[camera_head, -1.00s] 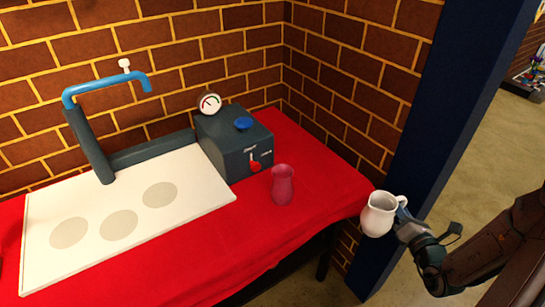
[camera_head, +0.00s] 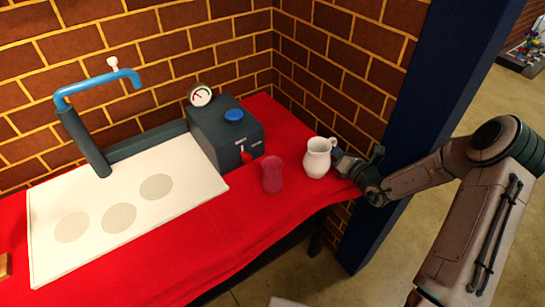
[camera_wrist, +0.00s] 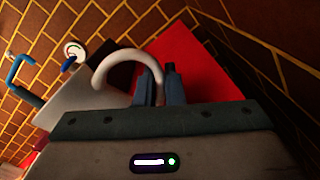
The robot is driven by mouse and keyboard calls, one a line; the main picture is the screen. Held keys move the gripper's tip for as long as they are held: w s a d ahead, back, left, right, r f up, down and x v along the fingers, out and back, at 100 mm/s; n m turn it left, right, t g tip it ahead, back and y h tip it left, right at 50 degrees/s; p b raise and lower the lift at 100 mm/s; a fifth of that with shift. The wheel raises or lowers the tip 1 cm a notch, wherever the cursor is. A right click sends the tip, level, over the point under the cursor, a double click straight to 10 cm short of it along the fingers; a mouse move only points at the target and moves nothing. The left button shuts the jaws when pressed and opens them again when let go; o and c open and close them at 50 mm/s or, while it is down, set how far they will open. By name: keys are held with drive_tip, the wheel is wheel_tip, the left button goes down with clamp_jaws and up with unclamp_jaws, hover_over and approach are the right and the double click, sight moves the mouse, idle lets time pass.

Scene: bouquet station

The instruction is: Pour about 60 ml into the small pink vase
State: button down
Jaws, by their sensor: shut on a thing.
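The small pink vase (camera_head: 272,175) stands upright on the red cloth, in front of the dark box, in the head view. A white pitcher (camera_head: 317,158) is just to its right, upright, with a small gap between them. My gripper (camera_head: 338,160) is at the pitcher's right side, shut on its handle. In the wrist view the pitcher's curved white handle (camera_wrist: 127,56) runs to the fingers of my gripper (camera_wrist: 160,82). The pitcher's contents cannot be seen, nor the inside of the vase.
A dark box (camera_head: 226,137) with a blue knob, red lever and gauge (camera_head: 200,95) stands behind the vase. A white board (camera_head: 125,212) with grey discs and a blue tap (camera_head: 97,86) are at left. A brick wall and blue post (camera_head: 415,130) bound the right.

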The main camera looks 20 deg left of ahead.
drive_tip(key=shift+n+g+y, duration=0.5)
drive_tip(key=shift+n+g, duration=0.1)
drive_tip(key=x, duration=0.2)
drive_tip(key=p+x, duration=0.1)
drive_tip(key=x, duration=0.2)
drive_tip(key=r+p+x, duration=0.1)
drive_tip(key=x, duration=0.2)
drive_tip(key=shift+s+a, duration=0.25)
drive_tip(key=shift+s, duration=0.1)
drive_tip(key=shift+s+d+r, duration=0.1)
drive_tip(key=s+a+r+n+y+b, duration=0.2)
drive_tip(key=s+r+n, duration=0.4)
drive_tip(key=r+n, duration=0.5)
drive_tip(key=shift+a+r+n+g+y+b, duration=0.35)
drive_tip(key=shift+a+n+b, duration=0.2)
drive_tip(key=shift+b, duration=0.8)
drive_tip(key=shift+s+a+r+n+g+b, duration=0.15)
drive_tip(key=shift+s+r+n+b, duration=0.15)
drive_tip(key=shift+r+n, duration=0.25)
drive_tip(key=shift+s+a+r+n+g+b, duration=0.15)
drive_tip(key=shift+s+r+n, duration=0.2)
drive_tip(key=shift+n, duration=0.25)
drive_tip(key=shift+s+a+r+n+y+b, duration=0.3)
drive_tip(key=shift+s+r+n+b, duration=0.2)
drive_tip(key=shift+s+r+n, duration=0.5)
idle(1.4)
